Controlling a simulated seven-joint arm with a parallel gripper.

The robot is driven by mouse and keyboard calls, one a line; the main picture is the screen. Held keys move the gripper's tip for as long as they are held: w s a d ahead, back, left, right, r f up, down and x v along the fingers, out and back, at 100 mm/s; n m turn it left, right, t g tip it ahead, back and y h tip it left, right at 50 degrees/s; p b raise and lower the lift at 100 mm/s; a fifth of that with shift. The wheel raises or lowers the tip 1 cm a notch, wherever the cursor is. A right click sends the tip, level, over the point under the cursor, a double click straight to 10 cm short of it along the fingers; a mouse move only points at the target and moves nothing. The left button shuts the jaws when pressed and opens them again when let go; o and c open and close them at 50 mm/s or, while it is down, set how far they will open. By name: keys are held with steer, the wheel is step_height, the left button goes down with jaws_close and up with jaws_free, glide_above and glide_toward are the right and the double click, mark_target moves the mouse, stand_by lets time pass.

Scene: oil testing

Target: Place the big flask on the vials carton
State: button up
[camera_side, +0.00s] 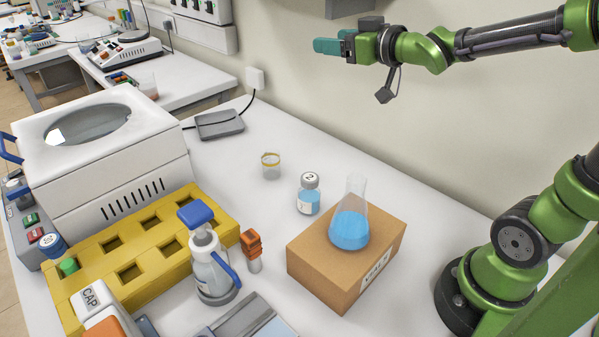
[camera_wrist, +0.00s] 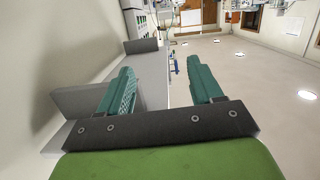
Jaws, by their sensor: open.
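The big flask (camera_side: 350,228) is a clear conical flask with blue liquid. In the side view it stands upright on top of the brown vials carton (camera_side: 330,285), with its base resting on the carton's top. The carton sits on the white bench with its "VIALS" label facing the lower right. My gripper (camera_side: 328,46) is high above the bench near the wall, away from the flask and pointing left. In the wrist view my gripper (camera_wrist: 150,90) shows its two teal fingers apart with nothing between them. The flask and carton are not seen in the wrist view.
A capped vial with blue liquid (camera_side: 309,195) and a small beaker (camera_side: 271,165) stand behind the carton. A yellow rack (camera_side: 190,215), a blue-topped bottle (camera_side: 212,270) and a white machine (camera_side: 100,150) are to the left. The bench's back right is clear.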

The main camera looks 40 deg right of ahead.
steer(key=s+a+f+m+g+y, duration=0.1)
steer(key=s+a+f+g, duration=0.3)
steer(key=s, duration=0.5)
steer(key=s+a+f+m+g+y, duration=0.1)
steer(key=s+a+f+m+g, duration=0.2)
steer(key=s, duration=0.7)
step_height(320, 180, down, 3)
steer(key=shift+a+f+g, duration=0.1)
steer(key=shift+a+g, duration=0.55)
steer(key=shift+g, duration=0.35)
